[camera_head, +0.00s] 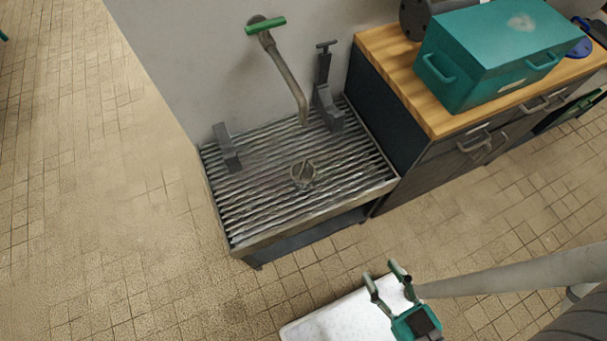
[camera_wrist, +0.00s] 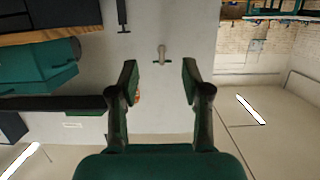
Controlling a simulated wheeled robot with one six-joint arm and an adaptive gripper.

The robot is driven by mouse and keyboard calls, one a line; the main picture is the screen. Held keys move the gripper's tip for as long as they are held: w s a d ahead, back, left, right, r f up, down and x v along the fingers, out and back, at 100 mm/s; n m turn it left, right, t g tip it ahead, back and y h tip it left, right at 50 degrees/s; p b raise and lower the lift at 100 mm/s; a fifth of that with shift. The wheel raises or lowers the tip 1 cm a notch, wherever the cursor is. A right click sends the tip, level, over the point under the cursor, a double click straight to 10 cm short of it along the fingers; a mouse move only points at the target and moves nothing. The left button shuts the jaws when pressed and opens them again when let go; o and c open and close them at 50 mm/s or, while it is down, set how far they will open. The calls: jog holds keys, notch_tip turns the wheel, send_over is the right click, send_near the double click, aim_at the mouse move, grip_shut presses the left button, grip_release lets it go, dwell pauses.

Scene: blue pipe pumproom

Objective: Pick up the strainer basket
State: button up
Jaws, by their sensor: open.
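The strainer basket (camera_head: 303,174) looks like a small round metal piece with a bar across its top. It sits on the ribbed metal drain table (camera_head: 262,207), near the middle of its front half, below the spout. My gripper (camera_head: 386,270) is open and empty, in front of the table and to the right, apart from the basket. In the wrist view my gripper's two fingers (camera_wrist: 160,80) stand wide apart with nothing between them. I cannot make out the basket in the wrist view.
A bent pipe with a green handle (camera_head: 265,23) hangs over the table. A grey vise-like clamp (camera_head: 326,95) and a grey block (camera_head: 227,148) stand on it. A teal box (camera_head: 490,55) sits on the wooden-topped cabinet (camera_head: 395,75) at right. The tiled floor at left is clear.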

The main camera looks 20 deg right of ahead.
dwell(0.3)
jog(key=o, duration=0.5)
jog(key=shift+w+f, duration=0.1)
jog(key=shift+f, duration=0.05)
jog(key=o, duration=0.5)
jog(key=w+f, duration=0.1)
jog(key=f, duration=0.1)
jog(key=shift+w+a+f+g, duration=0.1)
jog(key=shift+w+f+g, duration=0.2)
jog(key=shift+w, duration=0.05)
jog(key=m+g+h, duration=0.3)
jog(key=m+g, duration=0.6)
jog(key=g, duration=0.2)
send_near(303, 174)
jog(key=shift+w+f, duration=0.3)
jog(key=shift+f, duration=0.4)
jog(key=shift+x, duration=5.35)
